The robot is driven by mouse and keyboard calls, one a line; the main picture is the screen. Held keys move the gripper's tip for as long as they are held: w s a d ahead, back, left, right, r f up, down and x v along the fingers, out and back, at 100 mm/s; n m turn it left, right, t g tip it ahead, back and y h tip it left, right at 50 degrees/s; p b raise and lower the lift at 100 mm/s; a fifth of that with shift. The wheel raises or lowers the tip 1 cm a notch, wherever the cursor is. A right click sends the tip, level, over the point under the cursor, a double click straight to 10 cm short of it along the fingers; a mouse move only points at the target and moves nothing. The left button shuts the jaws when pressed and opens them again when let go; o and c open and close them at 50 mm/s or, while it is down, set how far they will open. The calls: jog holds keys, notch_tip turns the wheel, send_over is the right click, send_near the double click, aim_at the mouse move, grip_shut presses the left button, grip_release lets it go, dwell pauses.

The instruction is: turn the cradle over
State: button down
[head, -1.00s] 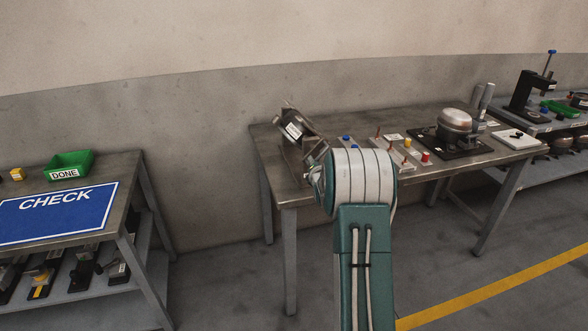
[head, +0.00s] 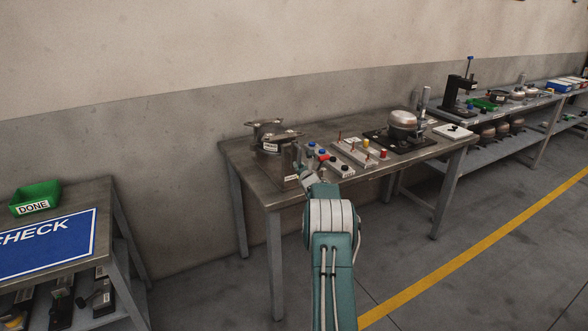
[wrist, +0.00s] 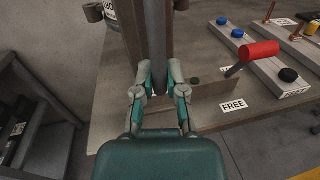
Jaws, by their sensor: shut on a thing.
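The cradle (head: 272,137) stands at the left end of the table, with a metal body bearing a white label held in it. It looks about level. In the wrist view only part of the cradle's stand (wrist: 128,25) shows at the top. My gripper (wrist: 160,82) has its two fingers closed on a grey bar (wrist: 158,40) at the cradle's near side. In the head view my gripper (head: 303,175) is at the cradle's right and small. A red-handled lever (wrist: 258,49) stands just right of the bar, beside a FREE label (wrist: 233,105).
The table (head: 245,178) carries button blocks (head: 338,167) and a compressor (head: 403,122) on a dark plate to the right. A second table with a CHECK sign (head: 45,238) and a green DONE bin (head: 35,198) stands at left. Floor between them is clear.

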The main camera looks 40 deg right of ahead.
jog(key=shift+n, duration=0.3)
jog(key=c, duration=0.7)
grip_release()
jog(key=shift+w+f, duration=0.1)
jog(key=shift+d, duration=0.2)
jog(key=shift+a, duration=0.1)
jog(key=v, duration=1.1)
jog(key=shift+s+a+f, duration=0.1)
jog(key=shift+s+f, duration=0.15)
jog(key=shift+s, duration=0.15)
